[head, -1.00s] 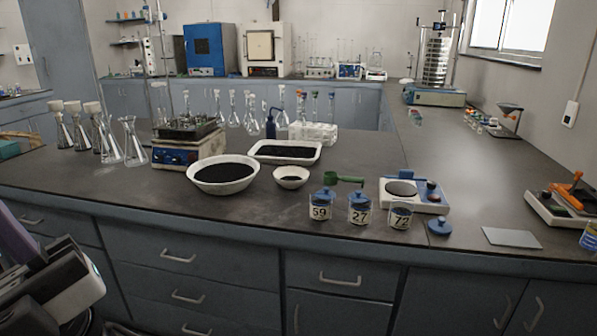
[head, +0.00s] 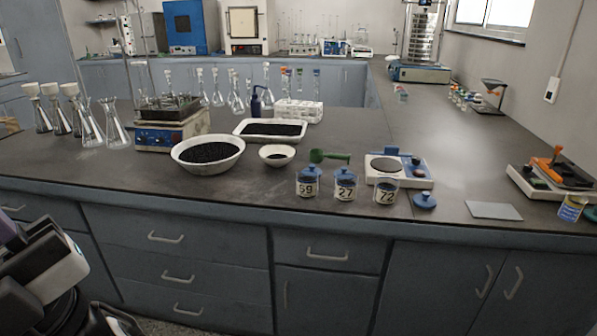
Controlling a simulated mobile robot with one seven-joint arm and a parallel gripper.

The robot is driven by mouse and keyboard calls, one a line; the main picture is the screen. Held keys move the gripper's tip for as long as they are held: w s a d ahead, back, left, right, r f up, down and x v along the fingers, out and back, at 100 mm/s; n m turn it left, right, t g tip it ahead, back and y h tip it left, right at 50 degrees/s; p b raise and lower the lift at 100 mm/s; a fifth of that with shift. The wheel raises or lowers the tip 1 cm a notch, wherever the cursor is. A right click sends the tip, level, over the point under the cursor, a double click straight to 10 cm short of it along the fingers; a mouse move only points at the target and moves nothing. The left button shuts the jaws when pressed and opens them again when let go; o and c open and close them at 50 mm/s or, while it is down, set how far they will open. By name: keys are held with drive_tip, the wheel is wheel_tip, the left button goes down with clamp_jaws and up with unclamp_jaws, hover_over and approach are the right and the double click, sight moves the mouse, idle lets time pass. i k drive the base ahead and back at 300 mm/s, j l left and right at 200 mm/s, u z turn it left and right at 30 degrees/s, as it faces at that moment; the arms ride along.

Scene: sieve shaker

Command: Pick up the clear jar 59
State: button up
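The clear jar 59 (head: 307,184) stands upright near the bench's front edge, with a blue lid and a white label. Jar 27 (head: 345,186) stands just to its right, also with a blue lid. Jar 72 (head: 386,191) stands further right without a lid, and a blue lid (head: 425,201) lies on the bench beside it. Part of my arm shows at the lower left, well apart from the jars. I cannot make out the gripper's fingertips there.
A green scoop (head: 328,157) lies behind jars 59 and 27. A balance (head: 398,171) stands behind jar 72. A white bowl of dark grains (head: 208,154) and a smaller bowl (head: 276,156) stand to the left. Bench in front of jar 59 is narrow but clear.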

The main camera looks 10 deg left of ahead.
sight(307, 177)
drive_tip(key=i+j, duration=0.3)
drive_tip(key=i, duration=0.15)
drive_tip(key=i+j, duration=0.3)
drive_tip(key=i, duration=0.2)
